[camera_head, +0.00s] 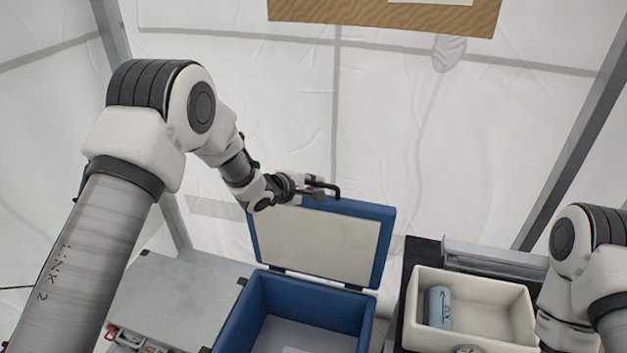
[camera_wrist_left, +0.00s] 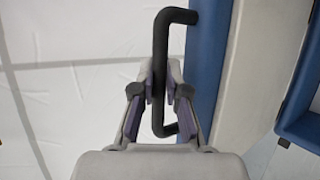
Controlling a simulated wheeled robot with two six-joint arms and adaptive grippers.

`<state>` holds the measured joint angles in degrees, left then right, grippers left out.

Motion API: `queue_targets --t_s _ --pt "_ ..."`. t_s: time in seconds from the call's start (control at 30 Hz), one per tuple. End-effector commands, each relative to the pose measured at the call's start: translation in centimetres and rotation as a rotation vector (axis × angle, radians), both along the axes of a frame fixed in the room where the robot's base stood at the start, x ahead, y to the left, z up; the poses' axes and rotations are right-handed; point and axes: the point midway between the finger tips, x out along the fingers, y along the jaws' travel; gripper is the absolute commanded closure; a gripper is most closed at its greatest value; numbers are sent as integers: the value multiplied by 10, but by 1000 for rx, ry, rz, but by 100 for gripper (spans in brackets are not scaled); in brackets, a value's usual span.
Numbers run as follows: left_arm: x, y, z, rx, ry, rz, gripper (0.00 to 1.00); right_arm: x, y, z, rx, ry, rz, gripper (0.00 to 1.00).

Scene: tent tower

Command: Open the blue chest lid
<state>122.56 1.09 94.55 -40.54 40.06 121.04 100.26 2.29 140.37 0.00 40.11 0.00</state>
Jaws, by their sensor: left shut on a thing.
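The blue chest (camera_head: 296,309) stands low in the middle of the head view, its open top showing the inside. Its lid (camera_head: 383,222), blue-edged with a pale inner panel, stands raised at the back, close to upright. My left gripper (camera_head: 318,187) is at the lid's top edge. In the left wrist view, my left gripper (camera_wrist_left: 159,82) is shut on the black handle (camera_wrist_left: 163,45), with one finger on each side of the bar. The lid's blue edge (camera_wrist_left: 206,60) is just right of the handle. My right gripper is not visible; only part of my right arm shows.
A cream bin (camera_head: 485,345) holding a blue-grey cylinder (camera_head: 439,306) stands right of the chest. A grey case or table top (camera_head: 175,295) lies to its left. White tent wall (camera_head: 400,120) is close behind the lid. Grey poles slope at both sides.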

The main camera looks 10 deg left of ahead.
Motion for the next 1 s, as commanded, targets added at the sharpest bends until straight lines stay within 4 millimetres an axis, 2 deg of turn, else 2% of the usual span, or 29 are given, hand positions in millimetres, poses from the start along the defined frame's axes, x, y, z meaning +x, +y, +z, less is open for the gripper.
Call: queue_targets --t_s 0.33,0.4,0.43,0.83,1.0 --pt "-1 0 -3 1 9 0 100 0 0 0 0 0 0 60" --pt "-1 0 -3 1 8 -1 69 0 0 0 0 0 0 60" --pt "-1 0 -3 1 8 -1 61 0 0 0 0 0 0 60" --pt "-2 1 -1 1 6 0 61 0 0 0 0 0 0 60" --pt "-22 12 11 -1 6 2 61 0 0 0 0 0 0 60"
